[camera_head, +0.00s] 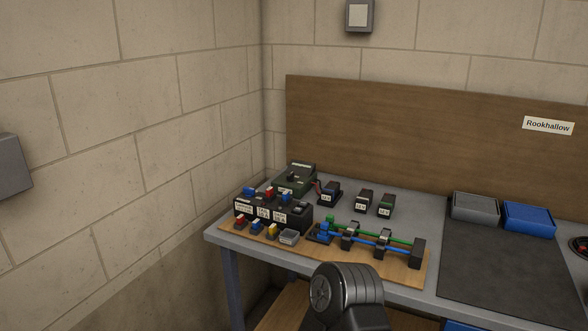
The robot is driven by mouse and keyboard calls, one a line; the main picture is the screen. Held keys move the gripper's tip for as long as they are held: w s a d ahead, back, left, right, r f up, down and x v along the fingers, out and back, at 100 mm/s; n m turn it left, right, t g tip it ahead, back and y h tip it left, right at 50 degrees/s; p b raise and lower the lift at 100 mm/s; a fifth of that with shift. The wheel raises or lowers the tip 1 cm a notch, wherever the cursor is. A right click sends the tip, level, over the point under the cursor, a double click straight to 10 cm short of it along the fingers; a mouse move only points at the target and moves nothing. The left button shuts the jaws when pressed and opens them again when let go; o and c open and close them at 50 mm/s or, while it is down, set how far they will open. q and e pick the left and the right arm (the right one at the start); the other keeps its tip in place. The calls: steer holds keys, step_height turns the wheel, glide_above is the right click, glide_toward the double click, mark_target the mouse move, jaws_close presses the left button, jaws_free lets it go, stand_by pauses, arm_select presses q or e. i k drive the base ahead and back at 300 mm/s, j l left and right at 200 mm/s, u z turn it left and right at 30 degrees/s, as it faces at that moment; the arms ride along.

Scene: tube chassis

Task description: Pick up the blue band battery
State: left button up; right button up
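Three small dark batteries with white labels stand towards the back of the grey workbench (420,210). The leftmost battery (331,188) has a bluish tint and looks like the blue band battery; it sits beside a red wire, and its band is too small to make out clearly. The middle battery (364,200) looks reddish dark, and the right one (386,205) looks greenish. A dark grey rounded part of my own arm rises at the bottom centre, in front of the bench. Neither gripper shows.
A wooden board (400,268) at the front holds blue and green tubes in black clamps. A dark green box (295,180) and a black labelled unit (262,212) stand at the left.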

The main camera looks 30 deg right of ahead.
mark_target(331, 191)
steer(key=z, duration=3.2)
steer(key=k+j, duration=0.2)
steer(key=j, duration=0.15)
steer(key=k+j, duration=0.15)
steer(key=j, duration=0.2)
steer(key=k+j, duration=0.2)
steer(key=j, duration=0.15)
steer(key=k+j, duration=0.2)
steer(key=j, duration=0.15)
